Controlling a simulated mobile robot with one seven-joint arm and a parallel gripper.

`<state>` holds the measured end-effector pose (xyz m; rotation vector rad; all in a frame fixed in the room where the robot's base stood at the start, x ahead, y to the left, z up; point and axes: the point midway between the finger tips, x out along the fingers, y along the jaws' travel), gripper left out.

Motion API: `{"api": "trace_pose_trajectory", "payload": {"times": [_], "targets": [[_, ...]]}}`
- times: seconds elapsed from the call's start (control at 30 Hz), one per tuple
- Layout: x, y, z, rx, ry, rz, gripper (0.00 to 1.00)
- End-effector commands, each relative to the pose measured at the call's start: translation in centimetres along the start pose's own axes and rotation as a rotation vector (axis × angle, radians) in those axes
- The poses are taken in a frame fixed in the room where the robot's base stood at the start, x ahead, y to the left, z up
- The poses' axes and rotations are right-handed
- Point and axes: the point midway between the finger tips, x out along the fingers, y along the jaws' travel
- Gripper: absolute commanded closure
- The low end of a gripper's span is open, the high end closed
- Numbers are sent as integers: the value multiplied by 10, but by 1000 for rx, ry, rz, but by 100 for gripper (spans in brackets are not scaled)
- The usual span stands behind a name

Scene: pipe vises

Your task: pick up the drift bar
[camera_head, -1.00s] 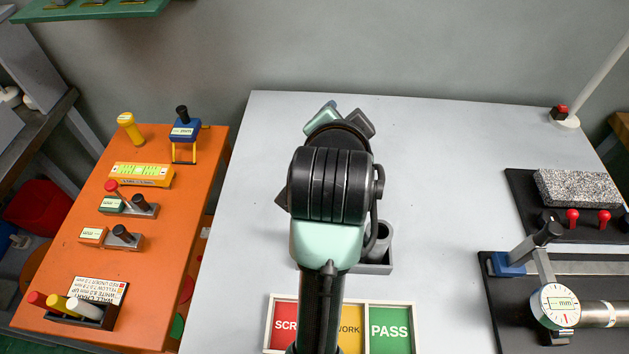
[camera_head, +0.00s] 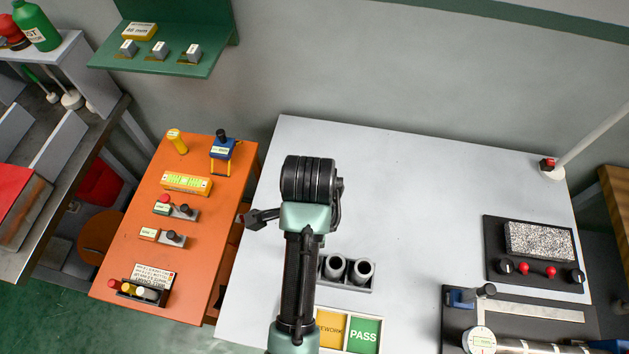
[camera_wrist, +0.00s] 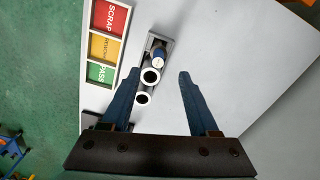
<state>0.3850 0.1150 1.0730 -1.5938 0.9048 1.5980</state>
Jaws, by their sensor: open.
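No thing in view is clearly marked as the drift bar. A blue cylinder with a pale end (camera_wrist: 158,60) stands in a grey holder (camera_wrist: 164,41) in the wrist view and may be it. Two open grey tubes, one nearer the cylinder (camera_wrist: 151,76) and one farther off (camera_wrist: 142,98), are in line with it. The tubes also show in the head view (camera_head: 335,268), where my arm hides the rest of the holder. My gripper (camera_wrist: 158,73) is open and empty, its blue fingers apart on either side of the tubes in the picture, apparently above them.
A sorting tray (camera_head: 347,331) with labelled sections lies in front of the holder. An orange bench (camera_head: 130,250) with gauges is at the left.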

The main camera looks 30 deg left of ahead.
Motion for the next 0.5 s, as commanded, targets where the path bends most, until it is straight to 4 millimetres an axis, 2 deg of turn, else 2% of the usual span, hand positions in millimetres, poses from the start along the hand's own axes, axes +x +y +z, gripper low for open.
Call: {"api": "trace_pose_trajectory", "payload": {"times": [0.03, 0.07, 0.3, 0.5], "targets": [[16, 1, 0, 1, -1, 5, 39], [22, 1, 0, 1, -1, 5, 39], [58, 1, 0, -1, 0, 3, 39], [71, 0, -1, -2, 0, 0, 39]]}}
